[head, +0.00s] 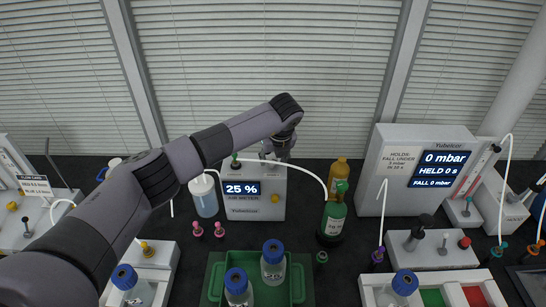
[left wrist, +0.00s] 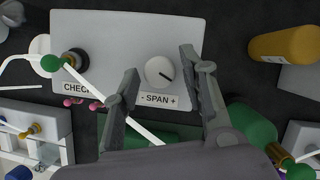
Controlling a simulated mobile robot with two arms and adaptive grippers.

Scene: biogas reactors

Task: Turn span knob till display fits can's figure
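The air meter (head: 265,208) is a pale box whose display (head: 242,189) reads 25 %. In the left wrist view, its white round span knob (left wrist: 159,71) sits above the "- SPAN +" label, its dark pointer mark aimed to the lower right. My left gripper (left wrist: 160,62) is open, with one finger on each side of the knob; I cannot tell if they touch it. In the head view the left gripper (head: 280,147) is over the meter's top and hides the knob. The green can (head: 334,220) stands right of the meter; its label figure is too small to read surely. My right gripper is not in view.
A white tube runs from the meter's green-capped port (left wrist: 54,62) toward the can. A yellow bottle (head: 339,172) stands behind the can. A clear bottle (head: 204,197) is left of the meter, and a green tray (head: 217,284) with blue-capped bottles is in front.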

